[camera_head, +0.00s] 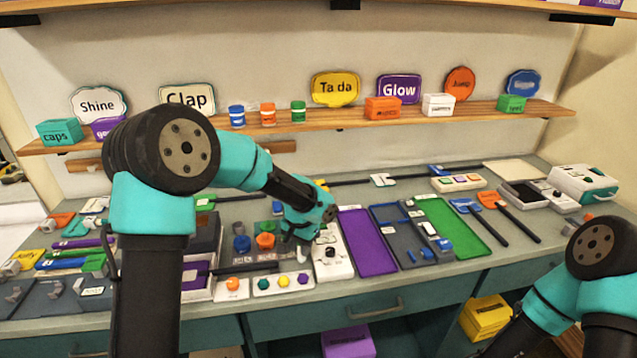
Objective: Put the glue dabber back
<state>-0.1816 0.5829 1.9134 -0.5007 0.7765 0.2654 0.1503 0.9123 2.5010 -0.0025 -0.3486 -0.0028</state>
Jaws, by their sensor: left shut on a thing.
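My left gripper (293,238) reaches in over the middle of the counter and points down. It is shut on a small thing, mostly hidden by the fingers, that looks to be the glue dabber. A small white piece (302,254) shows just below the fingers; I cannot tell if it is part of it. Close to the left of the gripper, a dark tray (264,256) holds a blue pot (241,243) and an orange pot (265,240). The tray's lettering is too small to read. My right arm is at the lower right, with its gripper out of view.
A white device (333,260) stands just right of the gripper, beside a purple tray (367,242) and a green tray (455,228). White blocks with coloured knobs (283,284) sit at the front edge. The wall shelf (340,116) holds signs and boxes.

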